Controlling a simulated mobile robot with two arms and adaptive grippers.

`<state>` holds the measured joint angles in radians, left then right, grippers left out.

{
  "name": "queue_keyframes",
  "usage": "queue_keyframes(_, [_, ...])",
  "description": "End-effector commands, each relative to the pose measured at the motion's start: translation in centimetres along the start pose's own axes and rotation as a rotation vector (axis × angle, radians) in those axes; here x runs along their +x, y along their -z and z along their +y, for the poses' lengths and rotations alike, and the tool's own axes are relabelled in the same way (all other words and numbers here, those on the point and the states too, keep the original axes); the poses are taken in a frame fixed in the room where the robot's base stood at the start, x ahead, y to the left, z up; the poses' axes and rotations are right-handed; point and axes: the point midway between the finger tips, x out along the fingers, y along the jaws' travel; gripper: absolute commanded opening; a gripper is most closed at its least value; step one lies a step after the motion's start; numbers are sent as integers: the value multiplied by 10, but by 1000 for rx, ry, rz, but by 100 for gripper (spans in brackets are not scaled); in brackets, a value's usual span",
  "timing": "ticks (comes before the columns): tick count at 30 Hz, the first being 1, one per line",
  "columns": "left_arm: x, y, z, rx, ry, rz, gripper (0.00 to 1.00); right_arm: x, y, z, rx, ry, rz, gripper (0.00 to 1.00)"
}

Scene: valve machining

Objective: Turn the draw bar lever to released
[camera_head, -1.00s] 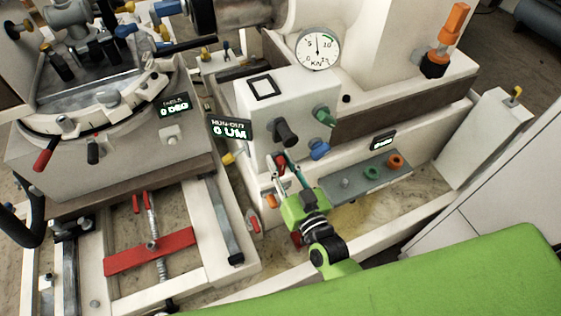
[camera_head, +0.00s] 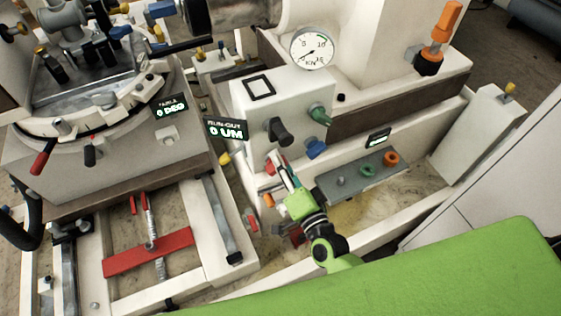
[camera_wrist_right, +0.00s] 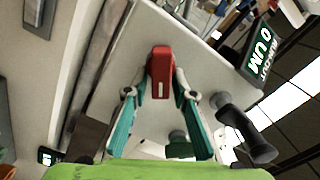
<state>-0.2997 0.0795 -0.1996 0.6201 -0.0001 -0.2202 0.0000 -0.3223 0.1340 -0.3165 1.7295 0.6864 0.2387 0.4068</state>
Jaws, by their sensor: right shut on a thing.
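The red lever (camera_head: 270,164) sits on the front face of the white headstock box (camera_head: 262,110), low on its left side. I take it to be the draw bar lever. In the right wrist view its red handle (camera_wrist_right: 160,72) stands between the fingertips. My right gripper (camera_head: 279,167) is shut on this red lever, with its teal fingers on either side. The lever's base is partly hidden by the fingers. My left gripper is in neither view.
A round gauge (camera_head: 315,48) stands on the box, its needle pointing lower left. A grey tray (camera_head: 352,183) carries orange and green rings at the right.

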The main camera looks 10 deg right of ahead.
Motion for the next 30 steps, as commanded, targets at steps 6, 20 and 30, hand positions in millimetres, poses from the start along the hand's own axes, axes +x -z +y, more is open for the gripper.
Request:
queue_keyframes(6, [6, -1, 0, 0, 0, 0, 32, 0, -3, 5, 198, -2, -6, 3])
queue_keyframes(20, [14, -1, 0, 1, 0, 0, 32, 0, -5, 8, 477, -3, -6, 3])
queue_keyframes(30, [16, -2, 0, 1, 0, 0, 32, 0, -5, 8, 530, -3, -6, 3])
